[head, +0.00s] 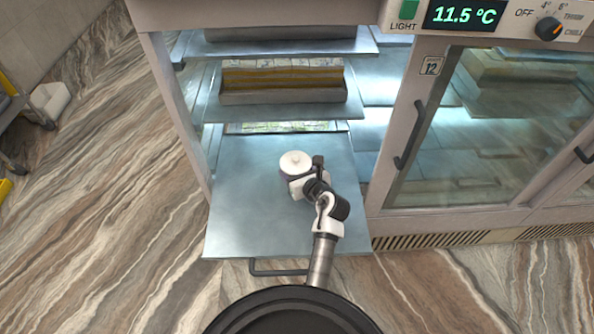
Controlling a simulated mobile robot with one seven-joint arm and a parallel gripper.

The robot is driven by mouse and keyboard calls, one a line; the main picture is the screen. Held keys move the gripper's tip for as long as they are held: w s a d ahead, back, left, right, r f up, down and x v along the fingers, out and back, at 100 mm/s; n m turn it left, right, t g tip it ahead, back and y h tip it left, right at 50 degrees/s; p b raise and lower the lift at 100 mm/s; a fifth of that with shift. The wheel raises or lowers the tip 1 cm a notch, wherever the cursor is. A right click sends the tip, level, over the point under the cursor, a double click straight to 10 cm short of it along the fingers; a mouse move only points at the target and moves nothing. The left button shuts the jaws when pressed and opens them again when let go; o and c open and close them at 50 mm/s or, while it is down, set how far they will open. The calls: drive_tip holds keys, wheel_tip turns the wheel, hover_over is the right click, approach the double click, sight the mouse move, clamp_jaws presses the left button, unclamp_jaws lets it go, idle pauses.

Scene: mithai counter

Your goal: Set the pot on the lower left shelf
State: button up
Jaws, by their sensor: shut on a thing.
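A small round pot (294,161) with a pale lid and a knob on top is over the lower left shelf (250,205), towards its back half. My gripper (302,179) reaches in from the front and is shut on the pot at its lower right side. The fingers are partly hidden by the wrist and the pot. From this steep view I cannot tell whether the pot's base touches the shelf. The shelf is a bare, bluish sheet that sticks out in front of the cabinet.
Above the shelf, a middle shelf holds a tray of yellow sweets (282,96). A cabinet post stands left of the opening; a glass door (470,130) is at right. A handle (279,268) shows below the shelf's front edge. The shelf's front and left are clear.

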drive_tip(key=shift+f, duration=0.2)
drive_tip(key=o, duration=1.2)
drive_tip(key=shift+r, duration=0.1)
drive_tip(key=shift+r, duration=0.15)
drive_tip(key=v, duration=1.2)
drive_tip(key=shift+b, duration=0.3)
